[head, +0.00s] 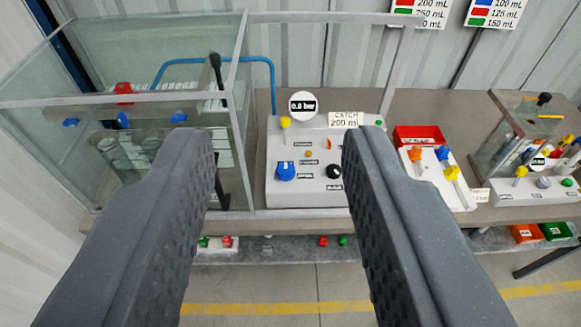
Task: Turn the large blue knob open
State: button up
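The large blue knob (285,171) sits at the front left of a light grey control panel (310,199) on the bench. My gripper (265,143) is open and empty, with its two dark ridged fingers wide apart. In the picture the knob shows between the fingers, closer to the left one, and nothing touches it. The panel stands farther off than the fingertips. The right finger hides part of the panel's right side. The way the knob points is too small to tell for sure.
A glass tank (120,100) with a metal frame stands left of the panel. A black knob (334,171), a yellow valve (285,123) and a round gauge (303,105) are on or above the panel. A red tray (420,136) and a second small rig (520,135) stand to the right.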

aim_at(285, 172)
jog(key=z, duration=0.05)
jog(key=i, duration=1)
jog(key=u, duration=0.05)
